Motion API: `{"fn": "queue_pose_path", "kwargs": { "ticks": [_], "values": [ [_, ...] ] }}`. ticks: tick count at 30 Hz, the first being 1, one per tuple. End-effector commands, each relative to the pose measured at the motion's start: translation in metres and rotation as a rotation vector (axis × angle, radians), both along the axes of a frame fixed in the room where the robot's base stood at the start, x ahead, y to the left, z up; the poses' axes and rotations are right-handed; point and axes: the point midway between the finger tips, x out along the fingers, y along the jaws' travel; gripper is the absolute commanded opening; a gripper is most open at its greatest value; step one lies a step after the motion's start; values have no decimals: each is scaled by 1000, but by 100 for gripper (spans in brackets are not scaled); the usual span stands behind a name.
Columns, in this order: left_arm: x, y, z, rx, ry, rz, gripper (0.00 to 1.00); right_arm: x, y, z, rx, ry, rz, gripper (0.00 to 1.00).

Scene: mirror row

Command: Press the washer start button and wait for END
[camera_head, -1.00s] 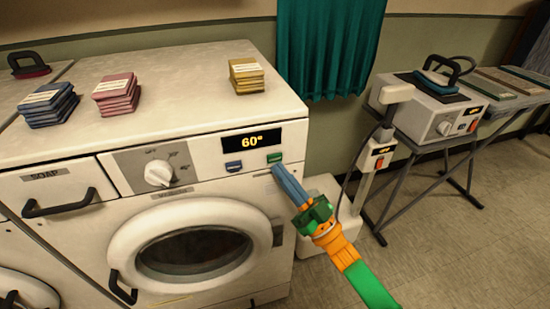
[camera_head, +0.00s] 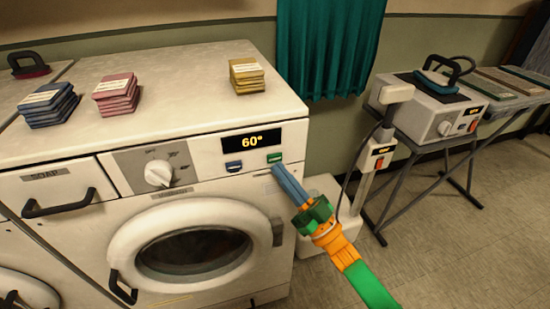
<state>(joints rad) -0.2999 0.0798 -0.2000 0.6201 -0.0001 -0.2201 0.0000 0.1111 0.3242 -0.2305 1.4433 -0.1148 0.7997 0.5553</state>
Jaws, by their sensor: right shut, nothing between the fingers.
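The white washer (camera_head: 205,199) stands in front of me with its round door (camera_head: 195,250) closed. Its display (camera_head: 251,141) reads 60°. The white dial (camera_head: 158,174) sits left of the display, by the soap drawer (camera_head: 50,189). My left gripper is out of view.
Folded blue (camera_head: 49,105), pink (camera_head: 117,95) and yellow (camera_head: 246,75) cloth stacks lie on the washer top. A white post (camera_head: 376,160) stands right of the washer. An ironing unit (camera_head: 431,105) rests on a folding table further right. The floor at lower right is clear.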

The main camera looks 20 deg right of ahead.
Motion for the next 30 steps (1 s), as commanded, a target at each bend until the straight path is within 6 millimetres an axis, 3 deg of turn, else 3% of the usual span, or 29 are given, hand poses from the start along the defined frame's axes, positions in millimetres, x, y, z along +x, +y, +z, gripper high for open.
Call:
{"fn": "queue_pose_path", "kwargs": {
  "ticks": [30],
  "values": [
    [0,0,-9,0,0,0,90,12,0,0,0,0,0,0]
  ]
}}
